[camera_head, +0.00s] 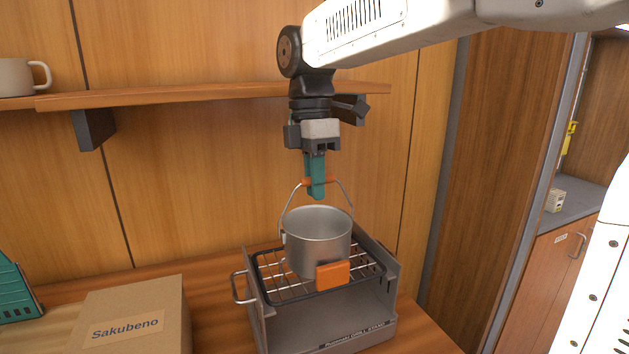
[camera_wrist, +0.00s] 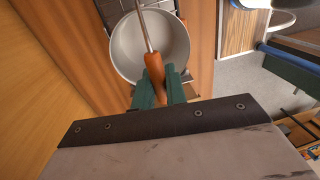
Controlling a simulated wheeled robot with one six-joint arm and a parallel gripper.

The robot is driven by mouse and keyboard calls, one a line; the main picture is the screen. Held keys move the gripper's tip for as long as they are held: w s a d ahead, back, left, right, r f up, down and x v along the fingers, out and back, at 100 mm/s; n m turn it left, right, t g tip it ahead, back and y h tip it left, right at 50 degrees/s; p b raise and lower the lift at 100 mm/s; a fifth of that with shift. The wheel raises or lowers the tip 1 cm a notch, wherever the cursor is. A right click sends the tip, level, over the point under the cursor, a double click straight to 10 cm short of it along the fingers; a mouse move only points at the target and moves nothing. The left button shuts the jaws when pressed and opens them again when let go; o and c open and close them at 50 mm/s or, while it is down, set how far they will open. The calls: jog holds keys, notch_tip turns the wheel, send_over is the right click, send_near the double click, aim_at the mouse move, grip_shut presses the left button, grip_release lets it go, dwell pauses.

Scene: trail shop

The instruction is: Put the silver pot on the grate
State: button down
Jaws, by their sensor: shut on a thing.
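The silver pot (camera_head: 317,240) hangs upright by its raised wire handle over the grate (camera_head: 275,280) of a grey grill stand. I cannot tell whether its base touches the bars. My gripper (camera_head: 316,190) points down and is shut on the orange grip of the pot's handle. In the wrist view my gripper's green fingers (camera_wrist: 158,90) close around the orange grip, with the pot (camera_wrist: 125,45) beyond them.
A cardboard box (camera_head: 130,310) and a green item (camera_head: 15,290) stand on the counter to the left. A wooden shelf (camera_head: 200,95) with a mug (camera_head: 18,78) runs along the wall behind my gripper. The grill stand has a side handle (camera_head: 238,288) and raised side walls.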

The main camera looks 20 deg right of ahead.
jog(key=shift+f, duration=0.15)
jog(key=c, duration=1.4)
grip_release()
jog(key=shift+c, duration=0.2)
notch_tip(320, 180, up, 12)
jog(key=w, duration=0.2)
jog(key=s+d+f+m+t, duration=0.1)
jog(key=s+d+f+m, duration=0.2)
jog(key=s+f+m, duration=0.6)
jog(key=s+d+f+m+t, duration=0.2)
jog(key=s+f+m, duration=0.7)
jog(key=s+f, duration=0.5)
jog(key=shift+s+d, duration=0.3)
jog(key=shift+d, duration=0.35)
